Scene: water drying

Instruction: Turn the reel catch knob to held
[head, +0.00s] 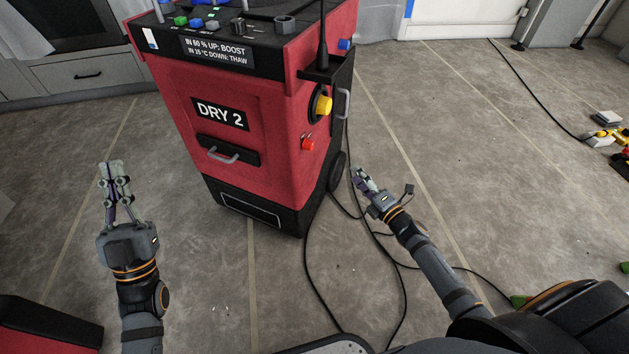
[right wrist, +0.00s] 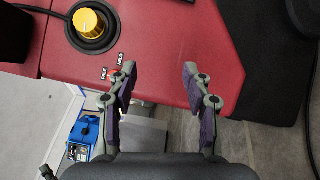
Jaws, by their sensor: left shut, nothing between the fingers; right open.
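The reel catch knob (head: 307,144) is the small red knob low on the right side of the red dryer marked DRY 2 (head: 240,140). In the right wrist view the FREE and HELD labels stand beside it, and a fingertip largely hides the knob, so I cannot tell its setting. My right gripper (head: 360,174) is open and empty by the dryer's right side. In the wrist view its fingers (right wrist: 158,75) are spread before the red panel, with the labels by the left fingertip. My left gripper (head: 111,168) is shut and empty, left of the dryer.
A yellow dial (head: 322,105) and a grey handle (head: 343,103) are on the dryer's side above the red knob. Black cables (head: 315,280) run over the floor. A blue object (right wrist: 88,135) shows lower left in the wrist view. Floor between my arms is mostly clear.

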